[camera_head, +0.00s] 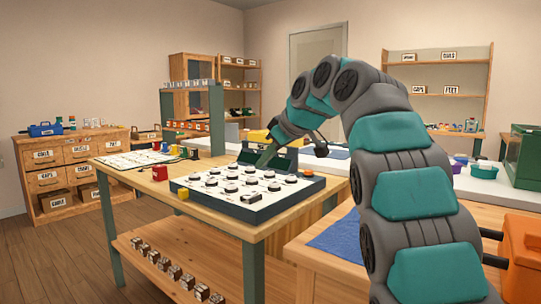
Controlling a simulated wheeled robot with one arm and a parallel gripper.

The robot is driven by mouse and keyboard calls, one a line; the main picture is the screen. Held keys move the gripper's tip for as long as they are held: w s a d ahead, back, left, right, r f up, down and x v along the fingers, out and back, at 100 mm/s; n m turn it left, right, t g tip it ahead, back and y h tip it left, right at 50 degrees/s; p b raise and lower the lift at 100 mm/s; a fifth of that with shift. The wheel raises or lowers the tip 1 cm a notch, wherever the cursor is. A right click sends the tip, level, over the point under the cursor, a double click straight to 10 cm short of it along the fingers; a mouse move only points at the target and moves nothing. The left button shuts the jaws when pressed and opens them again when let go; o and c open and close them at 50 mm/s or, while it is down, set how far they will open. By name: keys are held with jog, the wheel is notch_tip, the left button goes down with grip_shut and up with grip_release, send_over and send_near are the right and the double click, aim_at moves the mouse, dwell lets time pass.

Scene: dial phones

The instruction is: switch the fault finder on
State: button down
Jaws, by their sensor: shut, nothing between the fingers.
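A flat device with a white top and dark sides (250,199) lies on the wooden table and carries several round black knobs. I take it to be the fault finder, but no label on it is readable. An orange knob or button (306,173) sits at its far right corner. Dark green upright panels (286,161) stand along its back edge. My arm reaches in from the right and bends down over the back of the device. My gripper (265,157) is shut and empty, close to these panels. Its tips are small and partly blend with the panels, so I cannot tell whether they touch anything.
A white board (135,159) with small parts lies further left. Small items line the lower shelf (180,272). An orange box (520,255) and blue mat (345,238) are at right.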

send_over(252, 192)
jog(key=s+d, duration=0.1)
jog(key=s, duration=0.1)
jog(key=f, duration=0.4)
jog(key=shift+s+d+f, duration=0.2)
jog(key=shift+f, duration=0.15)
jog(key=shift+w+d+f, duration=0.1)
jog(key=shift+f, duration=0.6)
jog(key=shift+w+d+f, duration=0.1)
jog(key=shift+f, duration=0.6)
jog(key=shift+f, duration=0.1)
